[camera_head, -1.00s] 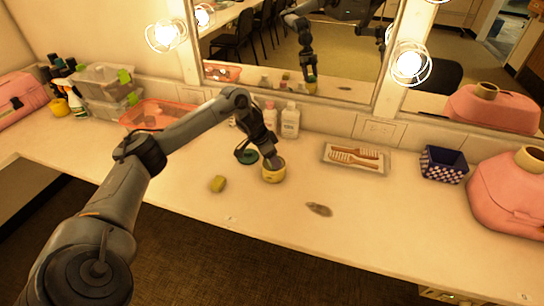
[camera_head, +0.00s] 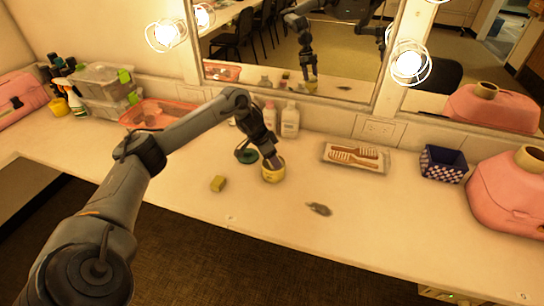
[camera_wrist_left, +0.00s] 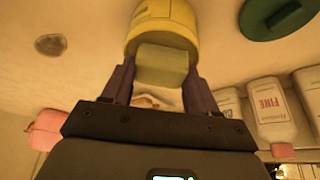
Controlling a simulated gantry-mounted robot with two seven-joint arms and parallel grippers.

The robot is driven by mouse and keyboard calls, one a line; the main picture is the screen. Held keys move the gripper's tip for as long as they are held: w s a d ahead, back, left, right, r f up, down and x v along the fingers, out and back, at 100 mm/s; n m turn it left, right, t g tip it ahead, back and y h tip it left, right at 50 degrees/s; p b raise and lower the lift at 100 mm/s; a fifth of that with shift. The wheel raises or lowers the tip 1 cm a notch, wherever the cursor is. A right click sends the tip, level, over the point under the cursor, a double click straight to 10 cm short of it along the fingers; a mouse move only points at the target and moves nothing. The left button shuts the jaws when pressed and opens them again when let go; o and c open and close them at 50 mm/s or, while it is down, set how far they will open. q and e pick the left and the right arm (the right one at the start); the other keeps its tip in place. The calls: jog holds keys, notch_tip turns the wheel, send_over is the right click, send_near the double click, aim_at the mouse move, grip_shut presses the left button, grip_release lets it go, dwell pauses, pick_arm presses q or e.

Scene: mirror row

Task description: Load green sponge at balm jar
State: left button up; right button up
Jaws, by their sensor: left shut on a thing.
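The balm jar (camera_head: 273,175) is a round yellow pot on the counter, its dark green lid (camera_head: 247,157) lying behind it to the left. My left gripper (camera_head: 270,161) points down at the jar's mouth. In the left wrist view my left gripper (camera_wrist_left: 161,68) is shut on a pale green block, the green sponge (camera_wrist_left: 162,66). The sponge overlaps the rim of the yellow jar (camera_wrist_left: 163,14); I cannot tell whether it touches. The lid shows at the top right there (camera_wrist_left: 280,14). Another small olive-yellow block (camera_head: 218,184) lies left of the jar. My right gripper is not visible.
White bottles (camera_head: 290,119) stand behind the jar by the mirror. A tray with combs (camera_head: 340,167), a checked box (camera_head: 443,165) and a pink vessel (camera_head: 510,195) are to the right. A small dark patch (camera_head: 319,209) lies right of the jar. The front counter is otherwise clear.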

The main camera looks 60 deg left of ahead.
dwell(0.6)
pick_arm(q)
jog(key=shift+f+p, duration=0.15)
jog(key=shift+p, duration=0.2)
dwell(0.7)
jog(key=shift+r+p, duration=0.6)
jog(key=shift+p, duration=0.1)
notch_tip(320, 180, up, 6)
jog(key=p, duration=0.7)
